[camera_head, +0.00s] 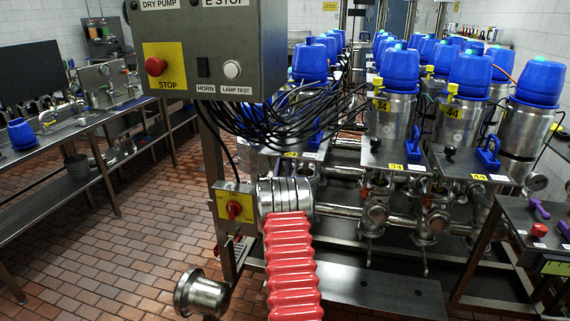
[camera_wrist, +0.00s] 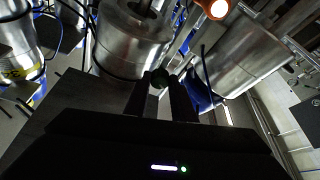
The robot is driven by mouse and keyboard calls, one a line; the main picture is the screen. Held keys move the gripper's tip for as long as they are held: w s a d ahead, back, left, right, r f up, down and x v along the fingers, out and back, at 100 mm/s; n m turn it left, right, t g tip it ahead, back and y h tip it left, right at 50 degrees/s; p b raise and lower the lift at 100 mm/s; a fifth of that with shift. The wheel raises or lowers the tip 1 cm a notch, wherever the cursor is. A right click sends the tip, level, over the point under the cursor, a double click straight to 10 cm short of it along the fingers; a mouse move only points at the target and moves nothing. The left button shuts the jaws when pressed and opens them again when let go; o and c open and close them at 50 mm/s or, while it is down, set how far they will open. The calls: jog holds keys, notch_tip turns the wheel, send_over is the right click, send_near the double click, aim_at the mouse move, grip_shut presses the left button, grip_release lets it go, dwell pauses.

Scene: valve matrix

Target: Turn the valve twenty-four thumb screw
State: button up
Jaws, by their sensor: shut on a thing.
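In the wrist view my gripper (camera_wrist: 160,82) reaches forward with its two dark fingers. The fingertips are shut on a small dark thumb screw (camera_wrist: 159,76), one finger on each side of it. The screw sits in front of a shiny steel valve cylinder (camera_wrist: 130,42). Its base is hidden by the fingers. No number plate beside this screw can be read in the wrist view. In the head view my gripper and this screw are not visible. A partly hidden yellow tag (camera_head: 291,154), too small to read surely, shows below the control box among cables.
A grey control box (camera_head: 215,50) and black cables (camera_head: 290,125) block the head view. Valves tagged 34 (camera_head: 381,105) and 44 stand to the right. A red ribbed hose (camera_head: 291,270) runs in front. In the wrist view a blue handle (camera_wrist: 207,97) is close right of the fingers.

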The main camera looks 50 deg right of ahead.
jog(key=shift+w+a+f+m, duration=0.1)
jog(key=shift+a+f+m, duration=0.05)
jog(key=shift+f+m, duration=0.4)
grip_shut()
jog(key=shift+r, duration=0.1)
jog(key=o, duration=0.8)
grip_release()
jog(key=shift+o, duration=1.3)
jog(key=shift+r, duration=0.25)
